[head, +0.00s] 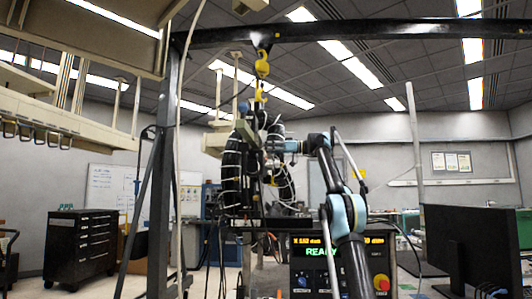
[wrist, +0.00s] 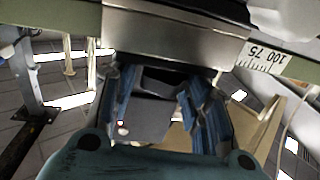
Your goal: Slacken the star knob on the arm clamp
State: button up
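My gripper (head: 280,147) is at the upper part of the hanging coil, at the end of my raised arm. In the wrist view its two blue-padded fingers (wrist: 160,100) stand apart. A dark piece (wrist: 165,79) lies between and beyond their tips, under a grey metal block (wrist: 165,35). I cannot tell whether this dark piece is the star knob, or whether the fingers touch it. The metal block sits on a pale rail with a printed scale (wrist: 260,58) marked 100 and 75. In the head view the clamp and knob are too small to make out.
The black coil (head: 231,175) with white ties hangs from a yellow hook (head: 262,66) under a dark gantry beam (head: 350,33). A gantry post (head: 163,160) stands left. A control box (head: 322,252) reads READY. A dark monitor (head: 470,245) is at lower right.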

jog(key=d, duration=0.7)
jog(key=shift+w+d, duration=0.3)
jog(key=shift+w, duration=0.1)
